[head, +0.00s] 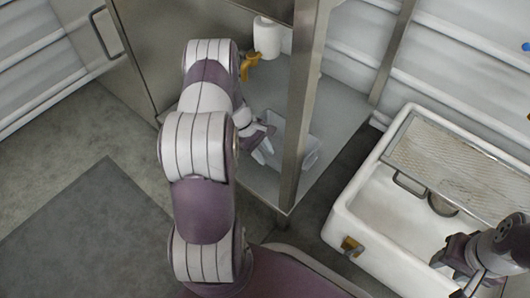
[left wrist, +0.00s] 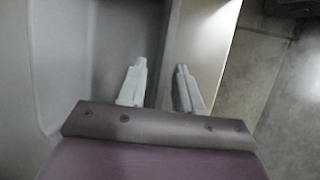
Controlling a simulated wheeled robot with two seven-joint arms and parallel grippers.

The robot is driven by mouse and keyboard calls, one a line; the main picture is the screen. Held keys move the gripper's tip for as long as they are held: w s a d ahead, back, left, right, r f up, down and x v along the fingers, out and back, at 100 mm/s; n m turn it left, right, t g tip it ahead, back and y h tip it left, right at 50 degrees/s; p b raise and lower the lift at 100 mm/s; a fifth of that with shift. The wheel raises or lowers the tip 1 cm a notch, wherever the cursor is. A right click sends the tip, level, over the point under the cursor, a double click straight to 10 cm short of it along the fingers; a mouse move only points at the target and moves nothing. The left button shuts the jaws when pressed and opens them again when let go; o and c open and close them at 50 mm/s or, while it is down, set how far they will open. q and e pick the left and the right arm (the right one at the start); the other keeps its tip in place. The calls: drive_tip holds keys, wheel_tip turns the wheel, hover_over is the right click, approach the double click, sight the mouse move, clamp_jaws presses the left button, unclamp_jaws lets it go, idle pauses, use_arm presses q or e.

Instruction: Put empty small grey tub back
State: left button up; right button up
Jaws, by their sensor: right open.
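The small grey tub (head: 312,152) stands on the grey lower shelf of the metal stand, partly hidden behind the upright post. In the left wrist view, the tub (left wrist: 95,50) fills the left side, and its inside looks empty. My left gripper (head: 262,148) reaches down at the tub's left side. In the left wrist view, the left gripper (left wrist: 160,85) has its fingers apart, with the tub wall between them; a gap shows beside the wall. My right gripper (head: 450,275) is open and empty over the large white bin at lower right.
A metal post (head: 300,100) rises close to the right of my left gripper. A white container (head: 267,38) and a yellow-brown clip (head: 249,65) are at the shelf's back. The white bin (head: 345,215) carries a mesh screen (head: 455,165). Floor at left is clear.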

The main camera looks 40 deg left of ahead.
use_arm(q)
drive_tip(key=p+v, duration=0.6)
drive_tip(key=v, duration=0.5)
